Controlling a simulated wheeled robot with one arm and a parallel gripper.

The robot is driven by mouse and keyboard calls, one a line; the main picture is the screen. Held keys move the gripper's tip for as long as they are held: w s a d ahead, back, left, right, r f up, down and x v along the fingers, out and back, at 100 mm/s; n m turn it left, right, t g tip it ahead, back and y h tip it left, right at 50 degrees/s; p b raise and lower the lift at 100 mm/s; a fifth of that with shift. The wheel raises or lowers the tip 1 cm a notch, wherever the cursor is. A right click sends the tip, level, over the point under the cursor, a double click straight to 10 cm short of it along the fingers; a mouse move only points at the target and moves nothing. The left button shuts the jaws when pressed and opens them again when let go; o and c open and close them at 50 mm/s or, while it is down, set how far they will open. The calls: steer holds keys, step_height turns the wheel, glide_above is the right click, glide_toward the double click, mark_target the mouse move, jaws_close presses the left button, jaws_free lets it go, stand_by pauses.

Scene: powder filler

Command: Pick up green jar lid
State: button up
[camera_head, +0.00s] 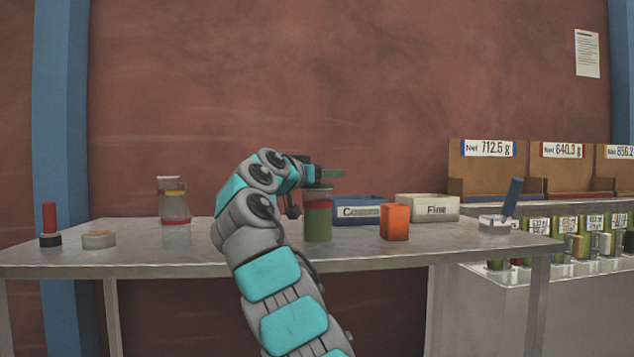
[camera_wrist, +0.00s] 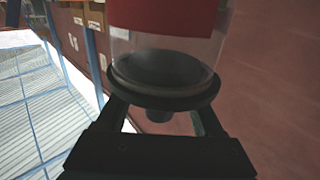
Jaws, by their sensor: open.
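A jar with green contents (camera_head: 318,222) stands on the table in the head view, with a reddish band near its top (camera_head: 318,188). My gripper (camera_head: 330,173) is just above the top of this jar, pointing right. In the wrist view, a clear jar with a red band fills the upper middle. A dark round lid-like disc (camera_wrist: 165,92) with a small knob (camera_wrist: 160,116) closes its near end. The two fingers of my gripper (camera_wrist: 161,118) are apart on either side of the knob. I cannot tell whether they touch it.
An orange box (camera_head: 395,222) stands right of the jar, with a blue "Coarse" bin (camera_head: 358,217) and white "Fine" bin (camera_head: 428,208) behind. Labelled wooden bins (camera_head: 487,165) are right.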

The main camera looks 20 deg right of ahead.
steer(key=shift+c, duration=0.4)
steer(key=shift+a, duration=0.1)
jaws_close()
